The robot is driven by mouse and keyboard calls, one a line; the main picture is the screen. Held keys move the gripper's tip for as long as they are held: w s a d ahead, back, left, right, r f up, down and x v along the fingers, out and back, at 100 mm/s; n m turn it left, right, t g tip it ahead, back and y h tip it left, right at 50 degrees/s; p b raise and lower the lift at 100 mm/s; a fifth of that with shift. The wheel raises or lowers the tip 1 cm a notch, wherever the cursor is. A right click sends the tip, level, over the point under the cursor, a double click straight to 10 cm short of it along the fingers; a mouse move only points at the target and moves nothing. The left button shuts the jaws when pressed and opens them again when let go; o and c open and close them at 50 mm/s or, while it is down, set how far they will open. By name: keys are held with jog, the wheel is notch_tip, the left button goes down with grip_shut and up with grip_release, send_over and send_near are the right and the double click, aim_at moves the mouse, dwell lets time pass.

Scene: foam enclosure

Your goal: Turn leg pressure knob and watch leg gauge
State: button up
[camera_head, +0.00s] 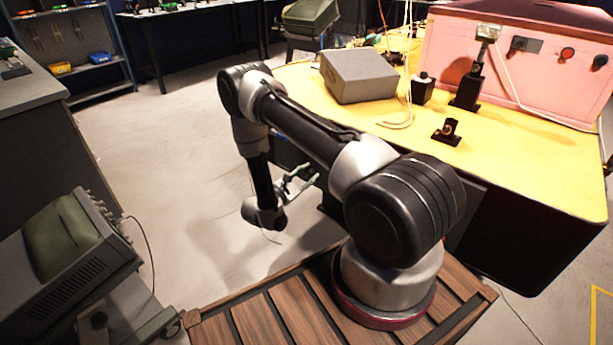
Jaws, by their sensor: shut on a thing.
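My gripper (298,182) hangs low at the end of my bent arm, left of the yellow-topped table and close to its dark side. Its fingers point right, towards that side. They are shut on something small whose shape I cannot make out. No leg pressure knob can be told for sure, as my arm covers much of the table's near side. No leg gauge with a readable dial shows in this view.
The yellow table (500,165) carries a grey box (358,75), small black fixtures (446,131) and a pink foam enclosure (450,50) with a red button. A grey-green instrument (75,250) stands at the lower left. Open floor (180,120) lies left of my arm.

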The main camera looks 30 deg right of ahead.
dwell(0.3)
jog(key=o, duration=1)
jog(key=shift+o, duration=0.2)
jog(key=v, duration=1.2)
